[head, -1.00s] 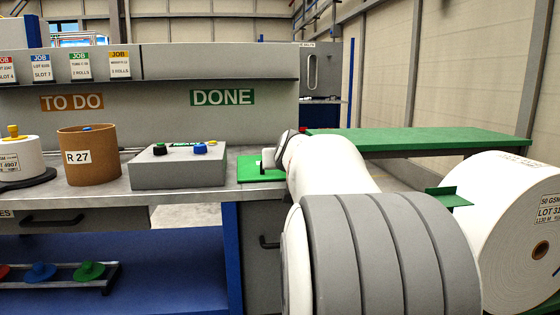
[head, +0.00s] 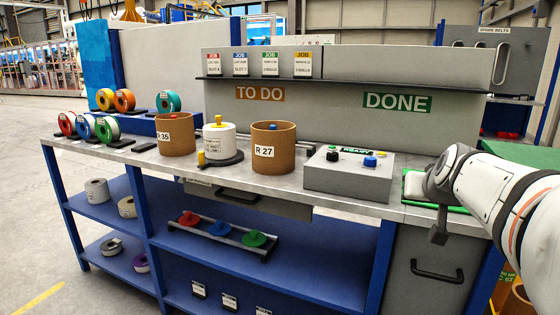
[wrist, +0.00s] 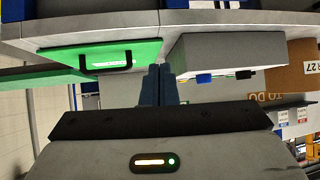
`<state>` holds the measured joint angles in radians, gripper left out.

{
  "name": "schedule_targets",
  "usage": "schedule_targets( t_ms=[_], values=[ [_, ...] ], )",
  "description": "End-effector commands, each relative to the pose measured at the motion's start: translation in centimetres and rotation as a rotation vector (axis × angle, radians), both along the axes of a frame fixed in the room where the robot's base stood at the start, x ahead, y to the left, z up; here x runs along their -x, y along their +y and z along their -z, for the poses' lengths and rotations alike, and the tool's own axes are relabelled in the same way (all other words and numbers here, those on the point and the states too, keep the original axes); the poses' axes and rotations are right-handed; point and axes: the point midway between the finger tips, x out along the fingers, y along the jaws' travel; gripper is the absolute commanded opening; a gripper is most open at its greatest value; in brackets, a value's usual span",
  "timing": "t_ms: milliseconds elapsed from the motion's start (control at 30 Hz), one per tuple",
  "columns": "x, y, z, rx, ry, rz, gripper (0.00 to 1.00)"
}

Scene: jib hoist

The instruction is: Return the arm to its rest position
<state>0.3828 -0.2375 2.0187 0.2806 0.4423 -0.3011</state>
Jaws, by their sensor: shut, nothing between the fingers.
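My gripper (wrist: 157,84) shows in the wrist view with its two dark blue fingers together and nothing between them. That view is upside down. The fingers point toward the gap between a green mat (wrist: 85,57) with a black handle and the grey button box (wrist: 215,53). In the head view my white arm comes in from the right edge. Its end is in front of the bench's right end, close to the green mat (head: 452,208). The fingers cannot be made out there, and my arm hides part of the mat.
The workbench (head: 400,207) carries the grey button box (head: 348,180), a brown R 27 tube (head: 274,160), a white roll (head: 219,145), a brown R 35 tube (head: 176,143) and several coloured rolls. A green table (head: 515,155) stands behind my arm. Floor at left is clear.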

Motion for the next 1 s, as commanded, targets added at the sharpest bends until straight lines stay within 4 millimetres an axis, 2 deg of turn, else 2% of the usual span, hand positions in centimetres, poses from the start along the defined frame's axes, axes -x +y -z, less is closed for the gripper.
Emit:
schedule_targets(
  t_ms=[33,267,500,700,800,1000],
  values=[
    [0.8,1.7,-1.9,-0.014,0.042,-0.029,0.0],
    [5.7,8.0,-2.8,-0.066,0.247,-0.129,0.0],
    [12.4,12.8,-4.2,-0.084,0.471,-0.21,0.0],
    [17.7,14.8,-5.2,-0.072,0.631,-0.25,0.0],
    [19.5,15.3,-5.3,-0.064,0.681,-0.258,0.0],
    [20.8,15.5,-5.0,-0.057,0.719,-0.263,0.0]
  ],
)
